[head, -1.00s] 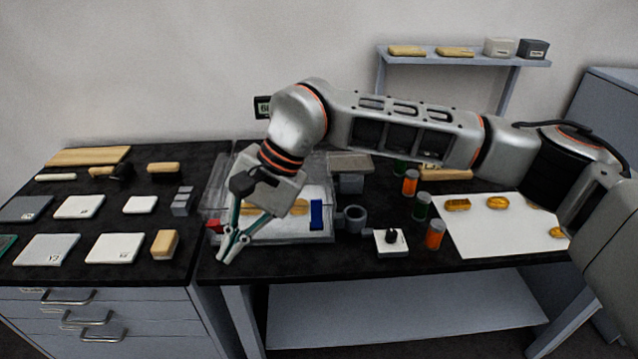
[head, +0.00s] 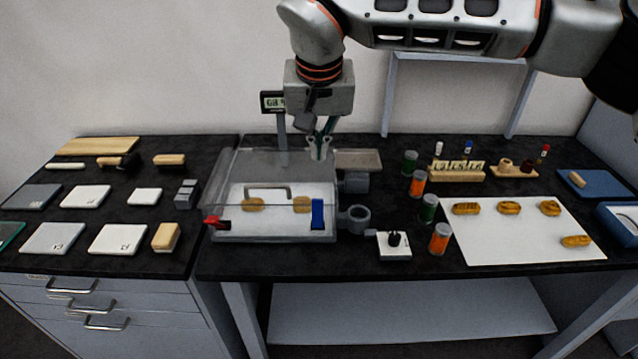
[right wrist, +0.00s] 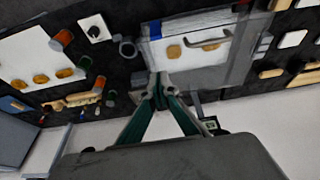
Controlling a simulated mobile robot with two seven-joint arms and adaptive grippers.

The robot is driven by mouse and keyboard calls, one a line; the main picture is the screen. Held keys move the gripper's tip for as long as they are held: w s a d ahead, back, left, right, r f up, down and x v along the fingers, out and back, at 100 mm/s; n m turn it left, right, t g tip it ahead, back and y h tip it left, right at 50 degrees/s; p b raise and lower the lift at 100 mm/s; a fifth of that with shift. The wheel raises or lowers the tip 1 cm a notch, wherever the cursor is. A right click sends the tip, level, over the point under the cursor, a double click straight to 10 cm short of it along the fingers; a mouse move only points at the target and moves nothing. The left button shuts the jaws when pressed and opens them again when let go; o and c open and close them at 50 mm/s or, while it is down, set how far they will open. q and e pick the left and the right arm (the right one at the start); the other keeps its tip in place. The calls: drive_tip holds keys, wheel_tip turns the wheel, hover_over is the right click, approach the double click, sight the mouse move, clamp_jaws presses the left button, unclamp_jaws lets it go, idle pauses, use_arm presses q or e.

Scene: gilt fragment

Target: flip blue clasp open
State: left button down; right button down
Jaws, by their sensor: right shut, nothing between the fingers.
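The blue clasp (head: 317,214) stands upright against the front right of a clear box (head: 275,231). A red clasp (head: 217,222) at the box's front left sticks outward, tilted. The box's lid, with a grey handle (head: 267,188), is down, and two golden pieces show through it. My right gripper (head: 319,150) is shut and empty, above the back right of the box, apart from the blue clasp. My left gripper is not in view.
A grey ring holder (head: 356,217) and a white block with a black knob (head: 394,245) stand right of the box. Green and orange jars (head: 440,238) stand farther right, beside a white sheet (head: 520,246) with golden pieces. A small display (head: 272,102) rises behind the box.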

sight(319, 203)
drive_tip(key=x, duration=0.9)
drive_tip(key=shift+f+p, duration=0.2)
drive_tip(key=shift+p, duration=0.1)
drive_tip(key=shift+f, duration=0.3)
drive_tip(key=s, duration=0.3)
drive_tip(key=shift+s+p, duration=0.25)
drive_tip(key=shift+p, duration=0.15)
drive_tip(key=shift+s, duration=0.2)
drive_tip(key=s+b, duration=0.1)
drive_tip(key=s, duration=0.2)
drive_tip(key=shift+s+f, duration=0.15)
drive_tip(key=shift+s, duration=0.2)
drive_tip(key=shift+w, duration=0.15)
